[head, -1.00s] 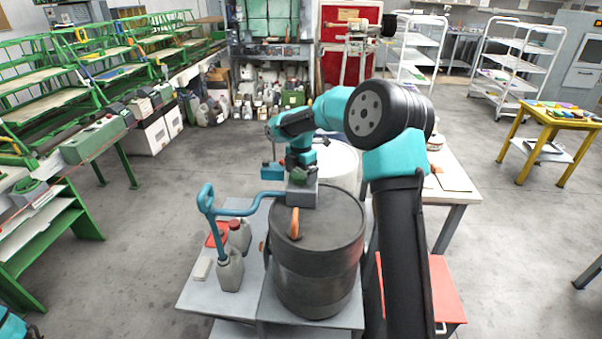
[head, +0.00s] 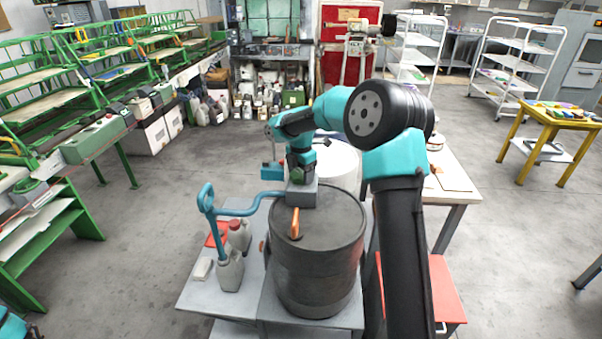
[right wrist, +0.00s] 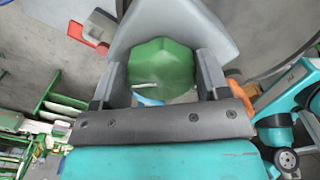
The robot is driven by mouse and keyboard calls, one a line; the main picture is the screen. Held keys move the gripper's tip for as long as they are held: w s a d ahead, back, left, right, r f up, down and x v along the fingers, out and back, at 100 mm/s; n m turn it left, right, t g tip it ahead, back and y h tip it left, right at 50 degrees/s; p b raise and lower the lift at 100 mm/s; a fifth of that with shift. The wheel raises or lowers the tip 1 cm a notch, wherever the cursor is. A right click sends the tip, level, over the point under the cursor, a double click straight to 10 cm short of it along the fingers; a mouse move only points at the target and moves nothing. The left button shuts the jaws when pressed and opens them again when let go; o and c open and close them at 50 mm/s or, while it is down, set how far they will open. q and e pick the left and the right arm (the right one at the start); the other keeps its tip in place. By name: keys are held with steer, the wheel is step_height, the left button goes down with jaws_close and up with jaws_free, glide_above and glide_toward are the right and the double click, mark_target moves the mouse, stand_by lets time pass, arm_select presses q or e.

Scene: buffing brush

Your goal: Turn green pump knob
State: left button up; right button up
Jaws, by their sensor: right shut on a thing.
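The green pump knob (right wrist: 163,66) is a faceted cap and fills the middle of the right wrist view. My right gripper (right wrist: 162,78) has one dark finger on each side of it and is shut on it. In the head view my right gripper (head: 300,172) points down at the grey pump body (head: 297,195) on top of the dark drum (head: 318,262). The knob is mostly hidden there by the gripper. My left gripper does not show.
Grey jugs (head: 230,270) stand on the grey table left of the drum. A white drum (head: 340,165) is behind it, and a yellow table (head: 550,125) is far right.

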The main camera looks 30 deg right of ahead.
steer(key=m, duration=0.6)
steer(key=shift+s+m, duration=0.15)
steer(key=shift+m, duration=0.15)
steer(key=m, duration=0.6)
steer(key=shift+s+a, duration=0.1)
steer(key=m, duration=0.6)
steer(key=shift+a+m, duration=0.15)
steer(key=shift+m, duration=0.15)
steer(key=m, duration=0.6)
steer(key=shift+a, duration=0.15)
steer(key=o, duration=0.9)
